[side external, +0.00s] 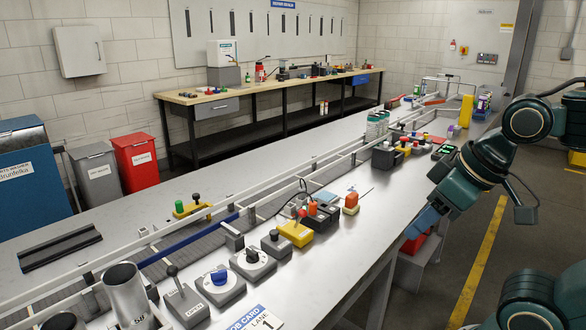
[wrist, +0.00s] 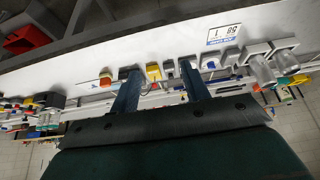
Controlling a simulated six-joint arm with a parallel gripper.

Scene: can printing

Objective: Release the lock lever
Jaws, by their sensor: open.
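My gripper (side external: 420,224) hangs over the right edge of the metal table, apart from the controls. In the wrist view its two fingers (wrist: 161,88) are spread with nothing held between them. A grey box with an upright black-knobbed lever (side external: 173,272) stands at the near end of the control row, far to the left of my gripper. A yellow bracket with a green and a black knob (side external: 193,208) sits across the conveyor. No label shows which of these is the lock lever. The wrist view shows the control row upside down, partly behind my fingers.
The row also holds a blue knob box (side external: 220,278), a black knob box (side external: 252,261), a yellow box (side external: 296,233) and an orange-topped black box (side external: 318,214). Metal cups (side external: 127,295) stand near left. A rail runs behind. The table's right strip is mostly clear.

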